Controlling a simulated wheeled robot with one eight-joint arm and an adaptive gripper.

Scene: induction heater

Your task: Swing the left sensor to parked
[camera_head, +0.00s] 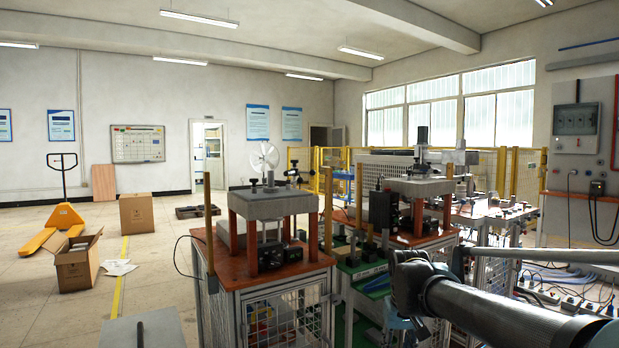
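The left station has a wooden-topped bench (226,277) with a grey raised plate (274,202) on orange posts. A pale round disc (264,157) stands above the plate. Under the plate are a black box (270,256) and a thin upright rod. I cannot tell which part is the left sensor or how it is turned. A second station to the right has a similar grey plate (420,187) and a larger black box (384,210). My dark arm links cross the lower right, in front of the benches. I do not see my gripper's fingers.
Open floor lies to the left, with a yellow pallet jack (52,241), an open carton (76,266) and a closed carton (136,213). Yellow fencing (523,180) stands behind the stations. Cables and small parts cover the benches at right. A grey surface (160,330) is at the bottom.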

